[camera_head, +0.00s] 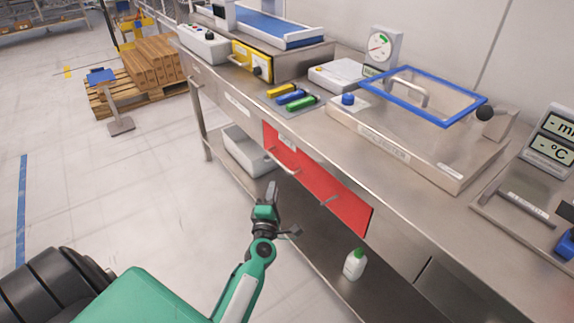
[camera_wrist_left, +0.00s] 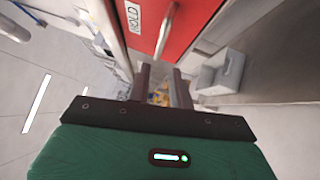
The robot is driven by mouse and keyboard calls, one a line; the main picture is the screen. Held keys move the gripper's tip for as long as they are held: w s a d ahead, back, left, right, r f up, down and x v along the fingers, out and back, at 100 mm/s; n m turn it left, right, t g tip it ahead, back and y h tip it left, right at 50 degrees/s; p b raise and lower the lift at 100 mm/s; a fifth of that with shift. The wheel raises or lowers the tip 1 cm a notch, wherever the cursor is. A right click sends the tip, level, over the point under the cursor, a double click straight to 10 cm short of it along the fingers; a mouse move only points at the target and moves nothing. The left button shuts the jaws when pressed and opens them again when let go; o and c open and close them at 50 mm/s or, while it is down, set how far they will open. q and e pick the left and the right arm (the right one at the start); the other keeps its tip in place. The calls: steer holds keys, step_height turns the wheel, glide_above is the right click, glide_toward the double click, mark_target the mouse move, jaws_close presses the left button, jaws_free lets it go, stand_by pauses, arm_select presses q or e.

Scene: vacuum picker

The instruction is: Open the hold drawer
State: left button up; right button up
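A red drawer front (camera_head: 318,182) runs under the steel bench's front edge in the head view, with one bar handle near its left end and another (camera_head: 330,199) further right. It appears closed. My left gripper (camera_head: 271,188) is just in front of and below the left part of the red front. In the left wrist view, its two fingers (camera_wrist_left: 162,75) stand apart with nothing held between them, short of the handle. My right gripper is out of view.
The steel bench (camera_head: 228,92) carries a blue-framed lid (camera_head: 438,118), a gauge and small coloured blocks. On the lower shelf are a grey bin (camera_head: 246,155) and a white bottle (camera_head: 355,264). A pallet of boxes (camera_head: 150,65) stands back left. The left floor is mostly clear.

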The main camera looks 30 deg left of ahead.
mark_target(279, 161)
arm_select(q)
steer(key=x, duration=1.2)
steer(key=shift+a, duration=0.1)
jaws_close()
